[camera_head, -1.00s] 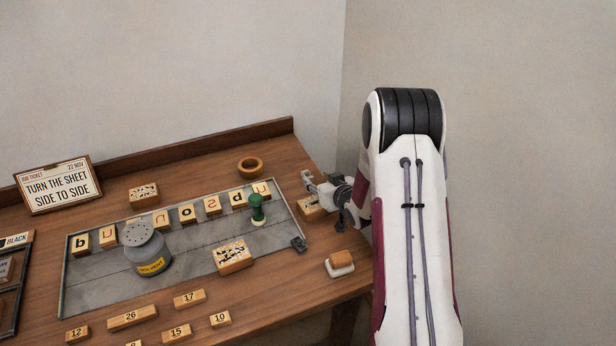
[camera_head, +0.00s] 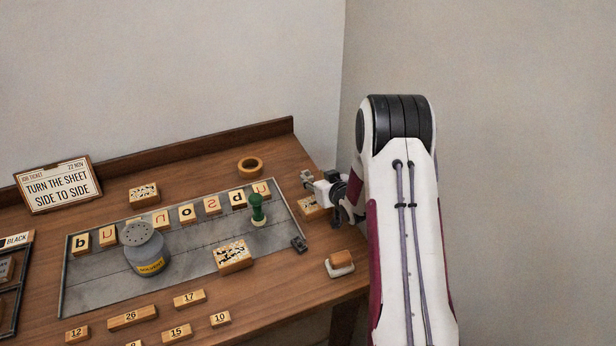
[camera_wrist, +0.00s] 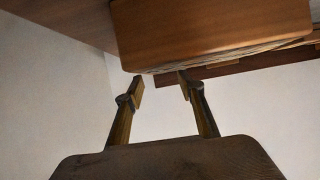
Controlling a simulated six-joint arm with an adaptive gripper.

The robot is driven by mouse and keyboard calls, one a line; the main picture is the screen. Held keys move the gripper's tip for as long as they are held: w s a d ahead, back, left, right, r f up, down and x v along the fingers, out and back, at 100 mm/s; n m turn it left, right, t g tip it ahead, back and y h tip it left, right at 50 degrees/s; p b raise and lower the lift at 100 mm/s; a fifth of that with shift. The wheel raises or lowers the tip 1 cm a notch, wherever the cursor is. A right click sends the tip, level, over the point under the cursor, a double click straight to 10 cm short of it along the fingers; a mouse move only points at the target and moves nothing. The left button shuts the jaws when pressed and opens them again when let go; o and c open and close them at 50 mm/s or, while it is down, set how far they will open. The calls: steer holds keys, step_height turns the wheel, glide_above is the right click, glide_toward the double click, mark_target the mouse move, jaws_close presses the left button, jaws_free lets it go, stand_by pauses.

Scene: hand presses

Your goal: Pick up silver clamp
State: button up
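In the head view a small silver-grey piece (camera_head: 306,177) shows at the tray's far right corner, close to my gripper; I cannot tell if it is the clamp or part of my gripper. A small dark grey metal piece (camera_head: 299,244) lies at the tray's near right corner. My gripper (camera_head: 322,188) is over the right end of the bench, near a speckled wooden block (camera_head: 311,209) that it partly hides. No clamp is clear in that view.
The grey tray (camera_head: 95,289) holds letter blocks, a solvent can (camera_head: 147,252), a green-handled tool (camera_head: 257,209) and a speckled block (camera_head: 233,256). A wooden ring (camera_head: 250,167) lies behind; a brush-like block (camera_head: 340,263) sits in front. In the wrist view a large brown block (camera_wrist: 210,30) is close above the fingertips.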

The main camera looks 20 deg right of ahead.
mark_target(307, 173)
steer(key=shift+w+f, duration=0.1)
steer(key=shift+x, duration=2.45)
jaws_close()
